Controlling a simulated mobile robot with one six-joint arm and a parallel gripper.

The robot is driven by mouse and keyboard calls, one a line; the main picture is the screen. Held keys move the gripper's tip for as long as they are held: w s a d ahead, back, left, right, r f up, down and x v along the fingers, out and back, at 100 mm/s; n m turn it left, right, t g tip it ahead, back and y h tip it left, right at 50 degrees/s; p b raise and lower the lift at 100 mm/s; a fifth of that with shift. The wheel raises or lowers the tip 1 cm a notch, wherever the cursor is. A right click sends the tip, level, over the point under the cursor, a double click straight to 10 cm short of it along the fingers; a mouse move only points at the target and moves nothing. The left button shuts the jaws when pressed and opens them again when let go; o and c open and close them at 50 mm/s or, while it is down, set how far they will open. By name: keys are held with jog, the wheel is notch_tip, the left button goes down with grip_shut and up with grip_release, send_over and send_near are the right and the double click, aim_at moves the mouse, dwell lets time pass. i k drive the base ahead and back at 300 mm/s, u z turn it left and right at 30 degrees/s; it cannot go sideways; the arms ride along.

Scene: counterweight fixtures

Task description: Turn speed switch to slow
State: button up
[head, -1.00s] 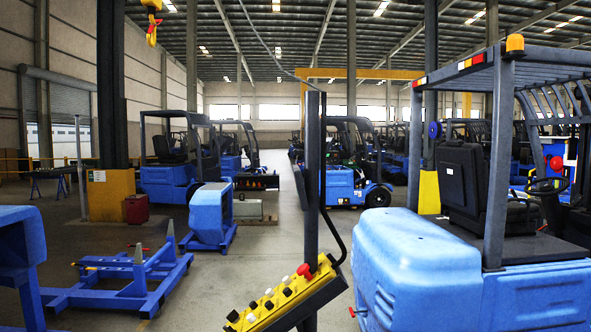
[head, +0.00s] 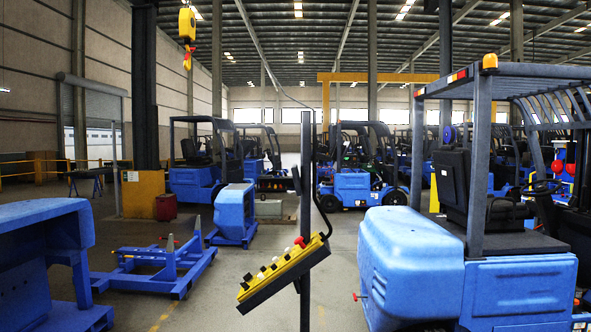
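A yellow control pendant (head: 284,269) with a row of black and pale knobs and one red button (head: 299,241) is mounted at a tilt on a dark upright post (head: 306,170). It stands in front of me, low and near the middle of the head view. I cannot tell which knob is the speed switch or how it is set; the knobs are too small to read. My gripper is not in view.
A blue forklift (head: 440,265) stands close on the right. A blue counterweight body (head: 40,250) is at the left edge, with a low blue frame (head: 150,262) beyond it. A yellow hoist hook (head: 187,28) hangs at upper left. Floor around the post is open.

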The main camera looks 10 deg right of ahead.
aim_at(246, 287)
jog(key=z, duration=0.75)
jog(key=i, duration=1.25)
jog(key=u, duration=0.8)
jog(key=i, duration=0.6)
jog(key=z, duration=0.1)
